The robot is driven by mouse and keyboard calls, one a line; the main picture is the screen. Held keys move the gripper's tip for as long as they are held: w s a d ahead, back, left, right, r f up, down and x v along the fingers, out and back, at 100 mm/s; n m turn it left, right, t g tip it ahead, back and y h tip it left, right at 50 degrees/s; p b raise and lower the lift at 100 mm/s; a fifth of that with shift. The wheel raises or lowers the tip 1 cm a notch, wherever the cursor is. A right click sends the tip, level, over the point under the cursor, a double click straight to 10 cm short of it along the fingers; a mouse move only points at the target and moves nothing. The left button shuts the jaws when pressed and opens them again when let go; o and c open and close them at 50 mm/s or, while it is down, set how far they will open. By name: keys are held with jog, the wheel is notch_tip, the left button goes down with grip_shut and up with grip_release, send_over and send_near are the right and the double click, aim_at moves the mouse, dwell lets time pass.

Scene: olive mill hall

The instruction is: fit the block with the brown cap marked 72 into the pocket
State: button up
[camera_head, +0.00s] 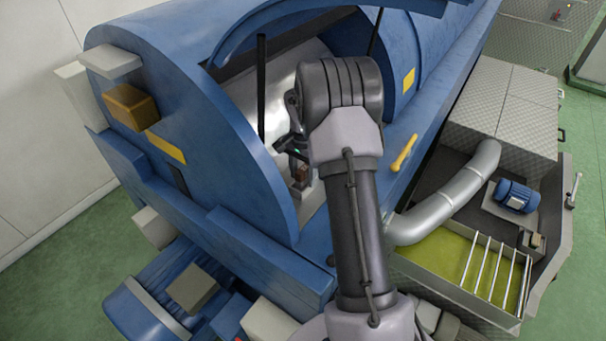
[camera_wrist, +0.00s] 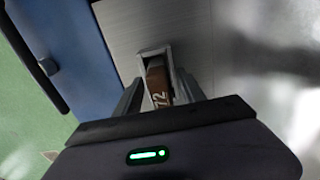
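The block with the brown cap marked 72 (camera_wrist: 158,86) sits between the two fingers of my gripper (camera_wrist: 159,78) in the wrist view. The fingers appear closed against its sides. A pale square-rimmed pocket (camera_wrist: 140,62) lies just beyond the fingertips, and the block's far end overlaps its opening. How deep the block is in the pocket cannot be told. In the head view, my gripper (camera_head: 301,157) points down inside the open blue drum, with the brown cap (camera_head: 303,174) below it and a small grey holder (camera_head: 298,189) underneath. My arm covers part of this area.
The blue drum wall (camera_head: 215,130) and its raised cover (camera_head: 270,22) surround the work spot. A dark strut (camera_head: 261,90) stands left of my gripper. A yellow handle (camera_head: 404,153), silver pipe (camera_head: 450,203) and green-bottomed trough (camera_head: 440,255) lie to the right.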

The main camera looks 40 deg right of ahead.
notch_tip(320, 180, up, 12)
dwell(0.4)
dwell(0.4)
